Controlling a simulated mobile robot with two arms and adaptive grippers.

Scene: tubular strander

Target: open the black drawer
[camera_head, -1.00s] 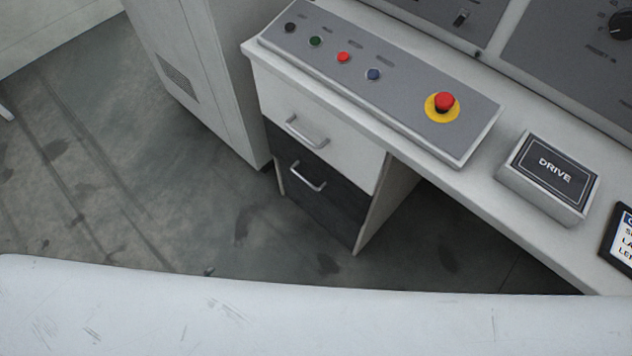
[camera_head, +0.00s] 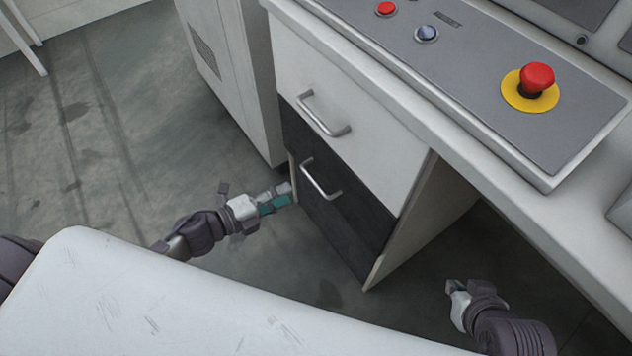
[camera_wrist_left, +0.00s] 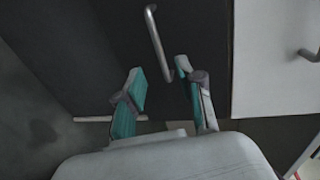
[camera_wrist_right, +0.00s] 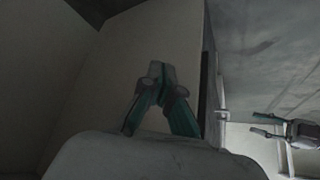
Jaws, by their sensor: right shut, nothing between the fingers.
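The black drawer (camera_head: 335,215) is the lower drawer of the cabinet, below a white drawer (camera_head: 345,125). It looks closed, with its front in line with the white one. Its metal bar handle (camera_head: 318,182) also shows in the left wrist view (camera_wrist_left: 157,42). My left gripper (camera_head: 284,194) is left of the black drawer, near its left edge. In the left wrist view its teal fingers (camera_wrist_left: 162,80) are spread, with the handle's end between and beyond them; I see no grip on it. My right gripper (camera_head: 452,288) is shut and empty, right of the cabinet, below the desk.
The desk's control panel (camera_head: 470,75) overhangs the cabinet, with a red emergency button (camera_head: 536,79) on a yellow ring. A tall grey cabinet (camera_head: 235,70) stands left of the drawers. Bare floor (camera_head: 110,150) lies in front and to the left.

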